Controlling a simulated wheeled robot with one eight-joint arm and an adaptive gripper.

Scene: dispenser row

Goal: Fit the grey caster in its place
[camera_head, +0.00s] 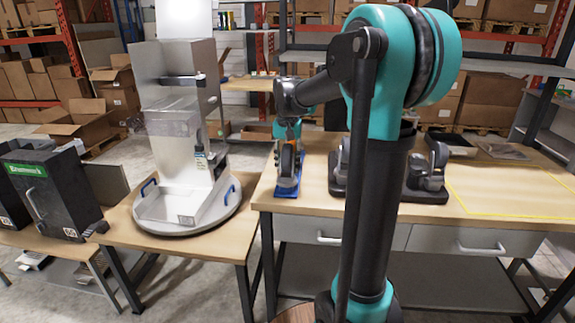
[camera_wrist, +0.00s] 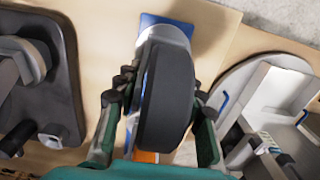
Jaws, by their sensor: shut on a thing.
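My gripper (camera_wrist: 158,98) is shut on a caster with a thick dark tyre (camera_wrist: 168,95) and a light grey part at its far end. One finger lies on each side of the wheel. In the head view my gripper (camera_head: 288,140) points down at the left end of the workbench, and the caster (camera_head: 288,161) is upright in it, over a blue mat (camera_head: 286,192). I cannot tell whether the caster touches the mat. Its underside is hidden.
A dark base (camera_head: 425,195) with a caster-like grey fitting stands on the workbench (camera_head: 300,206) to the right, partly behind my arm. A clear-fronted dispenser (camera_head: 172,140) stands on a round turntable (camera_head: 185,230) on the lower table to the left. A yellow-outlined area at far right is bare.

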